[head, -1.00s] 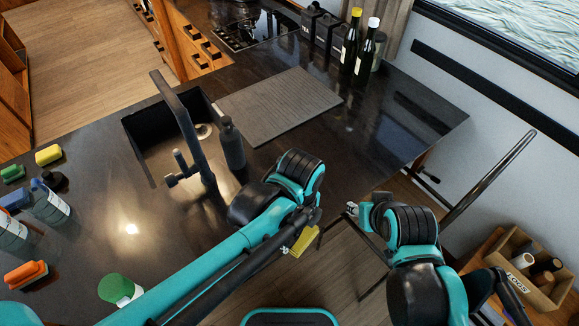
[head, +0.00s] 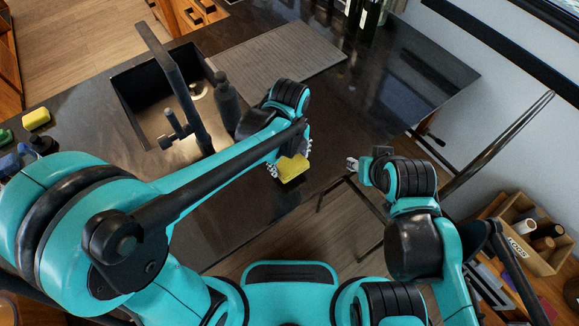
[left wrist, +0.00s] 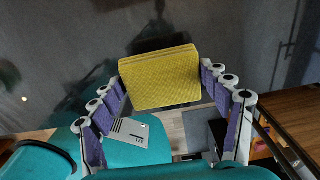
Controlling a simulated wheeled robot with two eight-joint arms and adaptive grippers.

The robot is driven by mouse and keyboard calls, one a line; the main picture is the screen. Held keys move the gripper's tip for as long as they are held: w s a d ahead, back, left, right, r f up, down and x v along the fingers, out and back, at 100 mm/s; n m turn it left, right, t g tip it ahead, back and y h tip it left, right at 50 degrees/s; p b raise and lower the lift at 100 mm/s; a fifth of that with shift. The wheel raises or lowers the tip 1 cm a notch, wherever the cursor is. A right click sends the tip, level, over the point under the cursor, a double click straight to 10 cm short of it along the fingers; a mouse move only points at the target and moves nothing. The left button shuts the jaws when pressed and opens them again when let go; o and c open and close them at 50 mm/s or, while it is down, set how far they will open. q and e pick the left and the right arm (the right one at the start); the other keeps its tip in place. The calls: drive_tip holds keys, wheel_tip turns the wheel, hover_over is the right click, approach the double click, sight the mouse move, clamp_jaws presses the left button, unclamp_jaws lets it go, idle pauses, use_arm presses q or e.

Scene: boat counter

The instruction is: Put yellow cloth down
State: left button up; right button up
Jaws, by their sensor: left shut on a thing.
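The yellow cloth (head: 291,168) is a folded, flat pad. It shows large in the left wrist view (left wrist: 160,78), where the two purple-padded fingers of my left gripper (left wrist: 162,85) press on its left and right edges. In the head view my left gripper (head: 288,160) is shut on the cloth near the front edge of the dark counter (head: 235,215). I cannot tell whether the cloth touches the counter. My right gripper (head: 355,164) is past the counter's edge, over the floor side; its fingers are too small to judge.
A sink (head: 160,120) with a black faucet (head: 170,75) and a dark bottle (head: 227,100) are left of the cloth. A ribbed drying mat (head: 280,60) lies behind. A yellow sponge (head: 36,118) sits far left.

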sight(289, 162)
use_arm(q)
wheel_tip(289, 162, down, 4)
drive_tip(key=shift+r+b, duration=0.25)
drive_tip(key=shift+b, duration=0.35)
drive_tip(key=shift+f, duration=0.15)
drive_tip(key=o, duration=1.2)
